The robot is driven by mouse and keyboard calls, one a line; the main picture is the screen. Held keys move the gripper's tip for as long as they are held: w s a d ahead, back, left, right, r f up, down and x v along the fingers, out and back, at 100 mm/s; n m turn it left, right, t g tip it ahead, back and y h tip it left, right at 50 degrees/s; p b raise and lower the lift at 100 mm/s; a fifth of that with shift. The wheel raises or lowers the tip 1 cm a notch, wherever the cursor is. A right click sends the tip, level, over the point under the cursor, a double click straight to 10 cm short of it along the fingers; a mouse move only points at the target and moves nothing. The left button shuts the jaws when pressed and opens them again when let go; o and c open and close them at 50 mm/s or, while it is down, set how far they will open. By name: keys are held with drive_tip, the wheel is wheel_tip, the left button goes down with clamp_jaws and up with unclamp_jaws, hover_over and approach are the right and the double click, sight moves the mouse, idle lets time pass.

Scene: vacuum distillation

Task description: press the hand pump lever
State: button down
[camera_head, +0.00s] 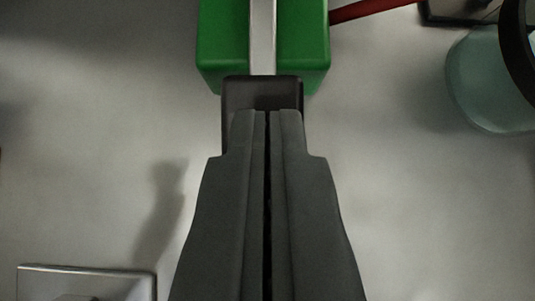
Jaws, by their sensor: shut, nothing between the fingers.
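The hand pump shows at the top centre as a green block (222,52) with a pale metal lever bar (262,38) running down its middle. The bar ends in a dark grip (262,90) that sticks out past the block's near edge. My gripper (267,115) is shut and empty, its two dark fingers side by side. The fingertips overlap the dark grip in the picture and hide its lower middle. I cannot tell whether they touch it or are above it.
A red hose (372,11) leaves the green block to the right. A bluish glass vessel (485,85) with a dark ring stands at the upper right. A metal plate (85,283) lies at the lower left. The pale surface on both sides of my gripper is mostly clear.

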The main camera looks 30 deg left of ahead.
drive_tip(key=shift+r, duration=0.9)
drive_tip(key=w+r+v, duration=0.1)
drive_tip(key=v, duration=1.2)
drive_tip(key=shift+a, duration=0.4)
drive_tip(key=shift+r, duration=0.1)
idle(1.4)
